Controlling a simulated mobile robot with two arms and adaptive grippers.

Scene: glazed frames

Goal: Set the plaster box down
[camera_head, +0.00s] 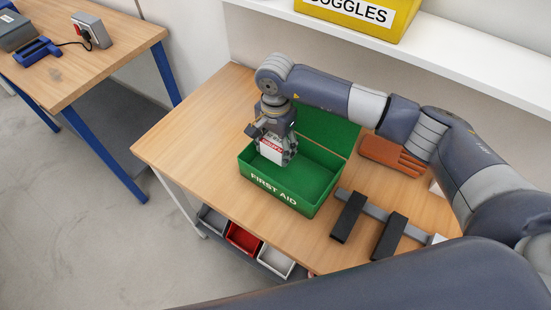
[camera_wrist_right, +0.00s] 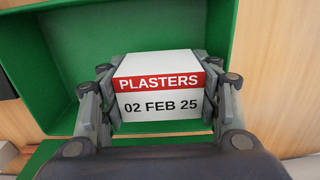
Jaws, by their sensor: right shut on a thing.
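The plaster box (camera_head: 272,150) is white with a red band. In the right wrist view the plaster box (camera_wrist_right: 160,88) reads "PLASTERS" and "02 FEB 25". My right gripper (camera_head: 273,143) is shut on it, with one finger on each side; both fingers show in the right wrist view. The box is at the left part of the open green first aid box (camera_head: 275,192), over or inside it. I cannot tell whether it touches the floor of the first aid box. The green box also fills much of the right wrist view (camera_wrist_right: 60,60). My left gripper is not in view.
The first aid box stands on a wooden table (camera_head: 190,130). An orange-brown item (camera_head: 392,156) and a grey bar with black blocks (camera_head: 350,215) lie to its right. A shelf (camera_head: 440,62) with a yellow goggles box (camera_head: 350,14) is behind. Small bins (camera_head: 243,238) sit below the table's front edge.

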